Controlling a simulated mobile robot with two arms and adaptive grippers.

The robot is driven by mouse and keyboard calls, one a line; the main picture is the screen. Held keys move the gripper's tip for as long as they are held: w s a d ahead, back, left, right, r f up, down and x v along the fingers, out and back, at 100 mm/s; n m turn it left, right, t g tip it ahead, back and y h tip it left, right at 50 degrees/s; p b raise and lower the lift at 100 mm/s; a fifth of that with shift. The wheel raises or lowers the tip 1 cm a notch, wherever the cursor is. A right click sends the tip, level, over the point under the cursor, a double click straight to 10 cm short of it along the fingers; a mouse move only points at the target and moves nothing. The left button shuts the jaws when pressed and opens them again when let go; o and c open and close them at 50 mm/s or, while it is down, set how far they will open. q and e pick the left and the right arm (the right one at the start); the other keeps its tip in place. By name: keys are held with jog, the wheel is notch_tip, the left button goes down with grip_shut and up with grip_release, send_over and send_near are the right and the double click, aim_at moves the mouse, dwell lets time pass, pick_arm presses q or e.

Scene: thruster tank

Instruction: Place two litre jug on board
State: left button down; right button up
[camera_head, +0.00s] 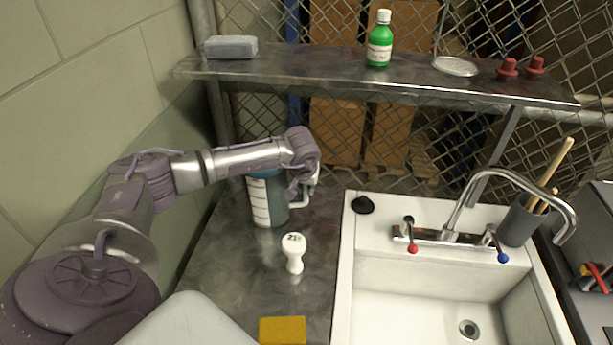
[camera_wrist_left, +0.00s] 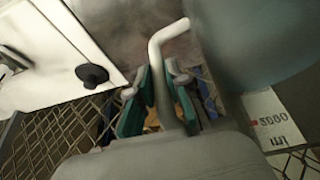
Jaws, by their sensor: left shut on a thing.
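The two litre jug (camera_head: 267,198) is a blue-grey container with a white scale label and a white handle. It stands upright, or nearly so, over the metal board at the back, left of the sink; I cannot tell whether its base touches. My left gripper (camera_head: 303,187) is at the jug's right side, shut on its white handle. In the left wrist view the gripper's teal fingers (camera_wrist_left: 156,100) close around the handle (camera_wrist_left: 165,45), and the jug's body (camera_wrist_left: 265,45) is large and blurred at the right. My right gripper is not in view.
A white stamp-like piece (camera_head: 294,253) and a yellow sponge (camera_head: 283,330) are on the metal top (camera_head: 235,262). A white sink (camera_head: 345,270) with a faucet (camera_head: 455,215) is at the right. A black stopper (camera_head: 363,204) lies on its rim. A shelf (camera_head: 330,66) holds a green bottle (camera_head: 380,45) above.

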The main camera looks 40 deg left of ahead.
pick_arm(q)
jog(key=shift+w+r, duration=0.1)
jog(key=c, duration=1.5)
grip_release()
jog(key=shift+f, duration=0.2)
jog(key=o, duration=0.4)
jog(key=shift+s+d+r, duration=0.1)
jog(key=shift+s, duration=0.15)
jog(key=shift+c, duration=0.2)
jog(key=shift+r, duration=0.2)
jog(key=b+v, duration=0.4)
jog(key=v, duration=0.7)
jog(key=shift+s+r, duration=0.15)
jog(key=shift+r, duration=0.1)
